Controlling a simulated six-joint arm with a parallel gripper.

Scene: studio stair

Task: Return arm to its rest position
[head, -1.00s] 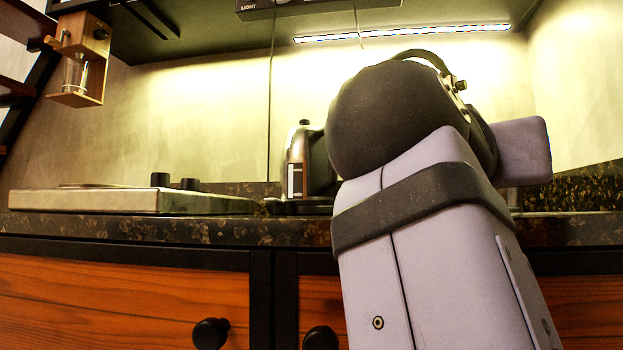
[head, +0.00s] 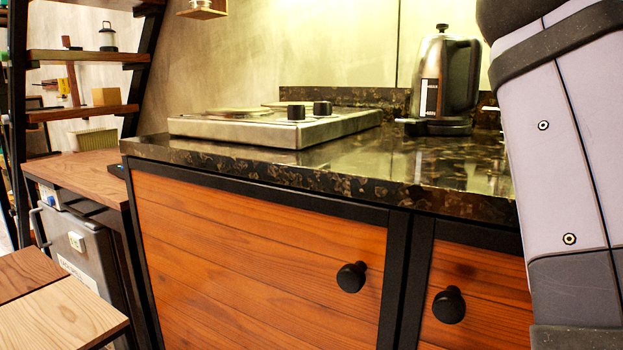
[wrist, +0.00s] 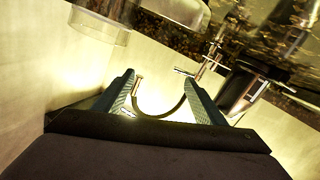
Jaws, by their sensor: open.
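My gripper (wrist: 159,78) shows in the wrist view with its two dark fingers spread apart. Nothing is clearly held in it. A dark curved strip shows between the fingers; I cannot tell what it is or how far off it lies. In the head view my pale arm link fills the right edge, and the gripper itself is outside that view.
A kettle (head: 432,85) stands on the dark stone counter (head: 330,166), near my arm in the picture. A steel hob (head: 330,125) sits left of it. Wooden cabinet fronts (head: 250,250) have black knobs. A wooden side table (head: 85,170) and shelves stand left.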

